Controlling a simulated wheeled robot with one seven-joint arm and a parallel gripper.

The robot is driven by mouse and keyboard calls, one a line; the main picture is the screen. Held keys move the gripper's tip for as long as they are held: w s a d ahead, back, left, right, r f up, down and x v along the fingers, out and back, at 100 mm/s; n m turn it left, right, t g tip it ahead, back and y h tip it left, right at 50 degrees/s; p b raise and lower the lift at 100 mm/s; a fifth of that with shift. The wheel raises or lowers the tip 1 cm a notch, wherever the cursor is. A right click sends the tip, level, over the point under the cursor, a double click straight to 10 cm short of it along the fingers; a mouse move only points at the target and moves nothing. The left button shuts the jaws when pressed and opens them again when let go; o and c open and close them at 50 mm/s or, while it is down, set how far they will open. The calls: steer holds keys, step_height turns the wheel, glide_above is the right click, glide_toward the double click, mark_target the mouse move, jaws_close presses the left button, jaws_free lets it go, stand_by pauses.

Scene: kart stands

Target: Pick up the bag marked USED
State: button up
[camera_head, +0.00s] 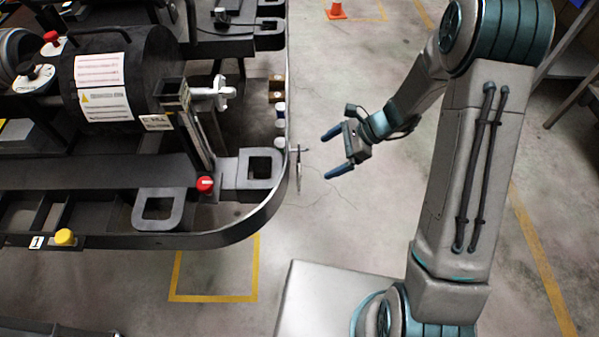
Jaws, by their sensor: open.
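I cannot make out a bag marked USED in the head view. My gripper (329,154) is open and empty, with its two blue fingers spread and pointing left. It is over the floor, just right of the kart's curved rim in the picture. A thin, flat grey thing (298,169) shows nearly edge-on at that rim, a little left of the fingertips. Its face is not visible, so I cannot tell what it is.
The black kart frame (205,239) fills the left side, with a red knob (205,184) and a yellow knob (65,237). Several small items line its right edge. Concrete floor (365,235) is open around my gripper.

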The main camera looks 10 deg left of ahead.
steer(key=x, duration=1.3)
steer(key=shift+s+r, duration=0.1)
steer(key=shift+s, duration=0.2)
steer(key=shift+a+f, duration=0.3)
steer(key=shift+f, duration=0.05)
steer(key=c, duration=0.9)
steer(key=shift+o, duration=0.2)
steer(key=shift+r, duration=0.1)
